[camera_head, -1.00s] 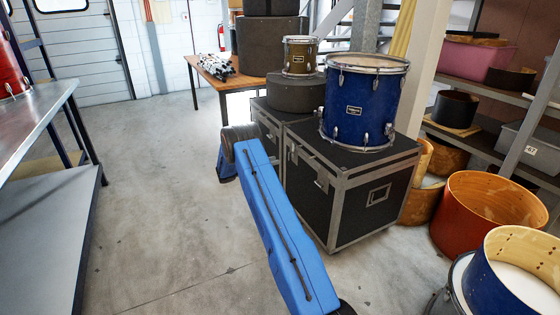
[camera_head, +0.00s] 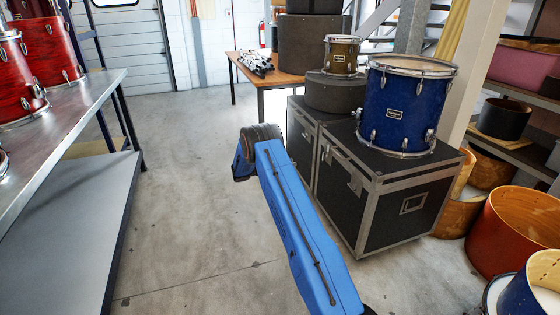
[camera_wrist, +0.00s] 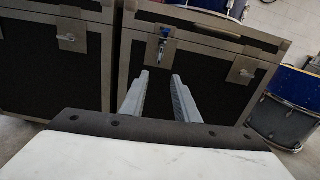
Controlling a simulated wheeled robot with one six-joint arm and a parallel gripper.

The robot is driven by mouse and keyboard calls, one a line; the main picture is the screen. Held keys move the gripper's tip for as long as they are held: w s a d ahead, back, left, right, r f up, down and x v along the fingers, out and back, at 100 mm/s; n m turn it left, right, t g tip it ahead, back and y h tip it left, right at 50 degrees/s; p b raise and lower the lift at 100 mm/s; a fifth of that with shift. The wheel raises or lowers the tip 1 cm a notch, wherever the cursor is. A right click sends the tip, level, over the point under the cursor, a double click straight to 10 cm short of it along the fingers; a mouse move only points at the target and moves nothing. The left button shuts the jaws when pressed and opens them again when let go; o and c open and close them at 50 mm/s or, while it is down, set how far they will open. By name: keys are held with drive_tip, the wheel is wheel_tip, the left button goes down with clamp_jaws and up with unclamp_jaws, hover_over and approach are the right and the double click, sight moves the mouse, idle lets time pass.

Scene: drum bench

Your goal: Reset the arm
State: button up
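My blue arm reaches forward through the middle of the head view, in front of the black flight cases; my gripper is not visible there. In the wrist view my gripper (camera_wrist: 160,76) shows two grey fingers standing apart with nothing between them. Beyond the fingertips is the front of a black case (camera_wrist: 218,83) with metal edges and latches. The fingers look apart from the case, though the exact distance is unclear.
A blue drum (camera_head: 403,105) stands on the near case (camera_head: 385,217). A steel bench (camera_head: 73,112) with red drums (camera_head: 47,52) is at left. Open drum shells (camera_head: 520,228) stand at right. A wooden table (camera_head: 253,75) is behind. Floor between bench and cases is clear.

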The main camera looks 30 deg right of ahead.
drive_tip(key=shift+r, duration=0.15)
drive_tip(key=s+a+r+m+y, duration=0.25)
drive_tip(key=s+r, duration=0.25)
drive_tip(key=r, duration=0.3)
drive_tip(key=s+a+r+m+y, duration=0.2)
drive_tip(key=s+a+r, duration=0.25)
drive_tip(key=r, duration=0.45)
drive_tip(key=s+a+r+m+t+y, duration=0.1)
drive_tip(key=s+a+r+m+y, duration=0.1)
drive_tip(key=s+a+r, duration=0.45)
drive_tip(key=s+a+r+m+t+y, duration=0.1)
drive_tip(key=s+a+r+m+y, duration=0.15)
drive_tip(key=s, duration=0.65)
drive_tip(key=s+a+m+t+y, duration=0.2)
drive_tip(key=s+a, duration=0.5)
drive_tip(key=s, duration=0.4)
drive_tip(key=s+a+r+m+t+y, duration=0.1)
drive_tip(key=s+a+m+t+y, duration=0.1)
drive_tip(key=s+a, duration=0.6)
drive_tip(key=s+a+m+t+y, duration=0.2)
drive_tip(key=s+a, duration=0.6)
drive_tip(key=s, duration=0.7)
drive_tip(key=shift+s+r+m+t+y, duration=0.15)
drive_tip(key=shift+m+t+y, duration=0.3)
drive_tip(key=shift+y, duration=0.85)
